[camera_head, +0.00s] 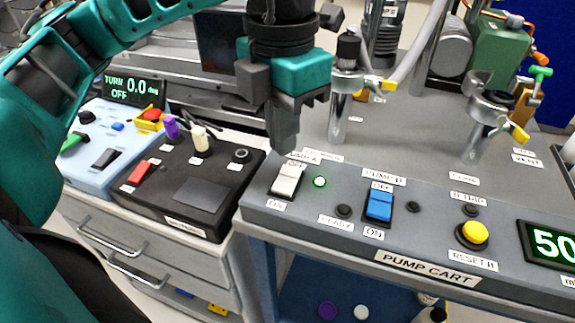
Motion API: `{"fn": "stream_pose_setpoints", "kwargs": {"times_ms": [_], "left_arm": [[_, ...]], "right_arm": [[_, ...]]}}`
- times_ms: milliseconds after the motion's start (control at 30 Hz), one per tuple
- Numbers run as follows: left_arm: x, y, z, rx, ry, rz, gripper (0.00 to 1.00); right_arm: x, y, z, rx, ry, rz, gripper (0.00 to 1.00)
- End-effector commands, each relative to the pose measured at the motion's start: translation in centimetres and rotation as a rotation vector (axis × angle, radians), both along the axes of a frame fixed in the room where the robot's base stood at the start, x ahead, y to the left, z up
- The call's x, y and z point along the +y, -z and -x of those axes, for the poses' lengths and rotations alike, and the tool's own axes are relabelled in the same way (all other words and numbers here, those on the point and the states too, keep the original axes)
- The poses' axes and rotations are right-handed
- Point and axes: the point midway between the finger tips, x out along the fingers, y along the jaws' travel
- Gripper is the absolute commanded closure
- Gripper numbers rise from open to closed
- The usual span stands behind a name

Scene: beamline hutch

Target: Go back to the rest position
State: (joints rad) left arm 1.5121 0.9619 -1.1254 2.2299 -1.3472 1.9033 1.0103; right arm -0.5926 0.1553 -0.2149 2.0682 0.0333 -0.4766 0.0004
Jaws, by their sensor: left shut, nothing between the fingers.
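My left gripper (284,140) comes in from the left on a teal arm. It points down over the back left part of the pump cart (428,262). Its fingers are shut with nothing between them. The fingertips end just above and behind a white rocker switch (287,180); I cannot tell whether they touch it. A green lamp (320,182) beside that switch is lit. My right gripper is not in view.
A blue rocker switch (379,205), a yellow button (473,234) and a display (549,243) line the cart's panel. Metal pipes and valves (489,118) rise behind. A black control box (190,200) and a light blue box (92,160) stand at left.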

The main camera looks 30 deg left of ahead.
Motion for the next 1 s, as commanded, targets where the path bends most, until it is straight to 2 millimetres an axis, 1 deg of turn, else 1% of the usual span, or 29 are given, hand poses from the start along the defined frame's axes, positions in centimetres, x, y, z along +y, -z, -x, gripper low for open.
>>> {"fn": "stream_pose_setpoints", "kwargs": {"times_ms": [33, 67, 567, 633, 667, 767, 800, 900, 1000], "left_arm": [[0.0, -0.5, 0.0, 0.0, 0.0, 0.0, 1.0], [0.0, -0.6, 0.0, 0.0, 0.0, 0.0, 1.0], [0.0, -0.6, 0.0, 0.0, 0.0, 0.001, 1.0], [0.0, -0.9, 0.0, 0.0, 0.0, 0.001, 1.0], [0.0, -1.3, 0.0, 0.0, 0.0, 0.001, 1.0], [0.0, -3.3, 0.0, 0.0, 0.0, 0.001, 1.0], [0.0, -4.4, 0.0, 0.0, 0.0, 0.001, 1.0], [0.0, -7.4, 0.0, 0.0, 0.0, 0.001, 1.0], [0.0, -10.1, 0.0, 0.0, 0.0, 0.001, 1.0]], "right_arm": [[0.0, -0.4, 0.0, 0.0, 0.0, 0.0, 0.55], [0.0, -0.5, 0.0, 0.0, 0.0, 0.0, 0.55], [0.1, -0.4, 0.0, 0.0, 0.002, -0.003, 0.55], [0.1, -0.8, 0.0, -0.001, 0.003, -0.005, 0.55], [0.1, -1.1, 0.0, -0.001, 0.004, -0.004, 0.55], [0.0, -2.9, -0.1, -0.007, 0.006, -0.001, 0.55], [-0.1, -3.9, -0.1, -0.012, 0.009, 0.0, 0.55], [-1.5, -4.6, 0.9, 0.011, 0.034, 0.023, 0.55], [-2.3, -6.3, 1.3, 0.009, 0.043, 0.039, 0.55]]}}
